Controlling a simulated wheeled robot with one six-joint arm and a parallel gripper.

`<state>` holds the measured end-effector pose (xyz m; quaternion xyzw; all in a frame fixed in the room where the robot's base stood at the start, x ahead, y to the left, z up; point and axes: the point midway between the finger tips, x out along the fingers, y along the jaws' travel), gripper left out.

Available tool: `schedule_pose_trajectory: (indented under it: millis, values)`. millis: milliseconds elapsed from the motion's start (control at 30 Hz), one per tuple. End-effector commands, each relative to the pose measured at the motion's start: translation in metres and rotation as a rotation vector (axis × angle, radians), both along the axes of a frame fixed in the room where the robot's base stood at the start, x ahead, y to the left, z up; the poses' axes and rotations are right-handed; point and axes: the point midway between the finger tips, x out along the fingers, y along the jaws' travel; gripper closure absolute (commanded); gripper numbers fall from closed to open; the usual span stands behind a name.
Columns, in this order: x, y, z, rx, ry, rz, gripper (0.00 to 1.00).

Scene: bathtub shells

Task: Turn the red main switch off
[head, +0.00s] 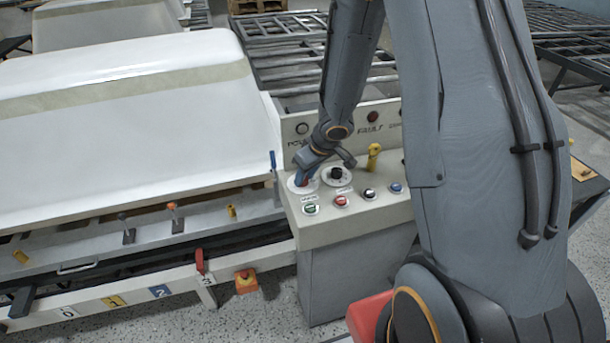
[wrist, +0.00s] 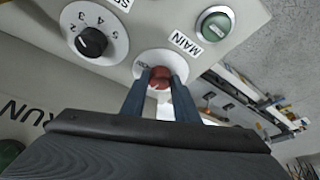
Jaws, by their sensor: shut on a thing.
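The red main switch (wrist: 160,74) is a small red knob on a round white plate (wrist: 150,57), beside a label reading MAIN (wrist: 186,43). In the wrist view my gripper (wrist: 160,86) has its two blue fingers on either side of the knob, closed on it. In the head view my gripper (head: 303,176) points down at the white plate on the left of the control console (head: 345,230). The knob is mostly hidden there by the fingers. Its exact turn angle is hard to tell.
Close by are a black numbered dial (wrist: 91,41), a green button (wrist: 214,25) and a yellow lever (head: 374,156). More buttons line the console's front. A white shell (head: 130,110) on a frame with a red lever (head: 199,262) stands to the left.

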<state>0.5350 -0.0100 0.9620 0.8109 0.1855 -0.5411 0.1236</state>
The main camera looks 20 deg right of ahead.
Motion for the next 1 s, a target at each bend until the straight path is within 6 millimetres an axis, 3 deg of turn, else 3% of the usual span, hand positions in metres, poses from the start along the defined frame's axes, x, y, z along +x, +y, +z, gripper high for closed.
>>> schedule_pose_trajectory:
  millis: [500, 1000]
  values:
    - [0.0043, -0.0022, 0.0023, 0.000, -0.006, 0.206, 0.95]
    - [0.0039, -0.0029, 0.0023, -0.002, -0.004, 0.240, 0.95]
